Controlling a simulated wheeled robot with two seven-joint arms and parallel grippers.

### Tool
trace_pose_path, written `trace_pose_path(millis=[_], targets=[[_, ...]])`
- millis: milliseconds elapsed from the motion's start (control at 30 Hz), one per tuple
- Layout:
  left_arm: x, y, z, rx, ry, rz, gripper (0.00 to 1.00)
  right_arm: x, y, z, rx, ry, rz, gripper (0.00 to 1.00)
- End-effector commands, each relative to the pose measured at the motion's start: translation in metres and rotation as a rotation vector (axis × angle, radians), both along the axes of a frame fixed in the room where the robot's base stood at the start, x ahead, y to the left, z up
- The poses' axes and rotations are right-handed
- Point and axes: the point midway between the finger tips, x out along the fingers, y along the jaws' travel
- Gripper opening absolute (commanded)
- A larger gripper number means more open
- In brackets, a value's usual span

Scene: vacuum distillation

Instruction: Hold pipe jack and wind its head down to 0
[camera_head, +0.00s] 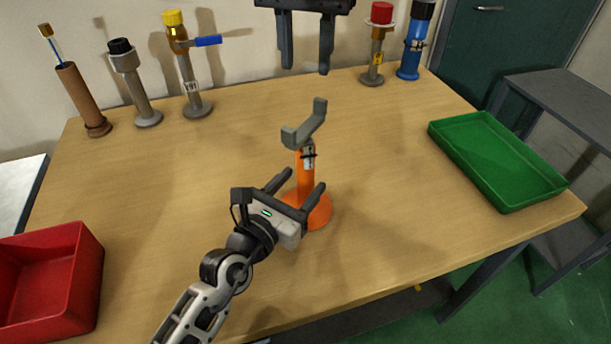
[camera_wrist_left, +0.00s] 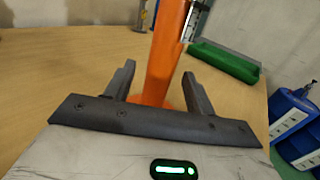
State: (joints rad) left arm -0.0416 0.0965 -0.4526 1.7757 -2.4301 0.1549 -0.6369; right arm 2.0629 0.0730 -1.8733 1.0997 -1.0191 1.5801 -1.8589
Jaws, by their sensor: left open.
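The pipe jack stands upright near the middle of the table. It has an orange body (camera_head: 306,178) on a round orange base and a grey U-shaped head (camera_head: 305,127) raised above it on a stem. A small scale label (camera_head: 309,158) shows near the top of the body. My left gripper (camera_head: 300,179) is open, with its fingers on either side of the orange body. The left wrist view shows the orange body (camera_wrist_left: 165,55) between the two fingers; contact cannot be told. My right gripper (camera_head: 306,70) is above the back of the table, fingers apart and empty.
Several bottle-like stands, including a yellow-topped one (camera_head: 183,60) and a red-topped one (camera_head: 377,45), line the back edge. A green tray (camera_head: 503,198) lies at right and a red bin (camera_head: 92,282) at front left. The table (camera_head: 400,180) is clear around the jack.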

Motion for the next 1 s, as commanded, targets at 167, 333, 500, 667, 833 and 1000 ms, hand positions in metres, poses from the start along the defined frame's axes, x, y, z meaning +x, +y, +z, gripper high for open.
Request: trace_pose_path(millis=[167, 333, 500, 667, 833, 1000], targets=[[0.017, -0.010, 0.000, -0.001, -0.001, 0.000, 0.55, 0.000, 0.000, 0.000, 0.000, 0.000, 0.000, 0.36], [0.022, -0.014, 0.000, 0.000, 0.000, 0.000, 0.55, 0.000, 0.000, 0.000, 0.000, 0.000, 0.000, 0.36], [0.022, -0.014, 0.000, 0.000, 0.000, 0.000, 0.55, 0.000, 0.000, 0.000, 0.000, 0.000, 0.000, 0.36], [0.022, -0.014, 0.000, 0.000, 0.000, 0.000, 0.27, 0.000, 0.000, 0.000, 0.000, 0.000, 0.000, 0.36], [0.022, -0.013, 0.000, 0.001, 0.001, 0.000, 0.00, 0.000, 0.000, 0.000, 0.000, 0.000, 0.000, 0.36], [0.021, -0.013, 0.000, 0.001, 0.001, 0.000, 0.00, 0.000, 0.000, 0.000, 0.000, 0.000, 0.000, 0.36]])
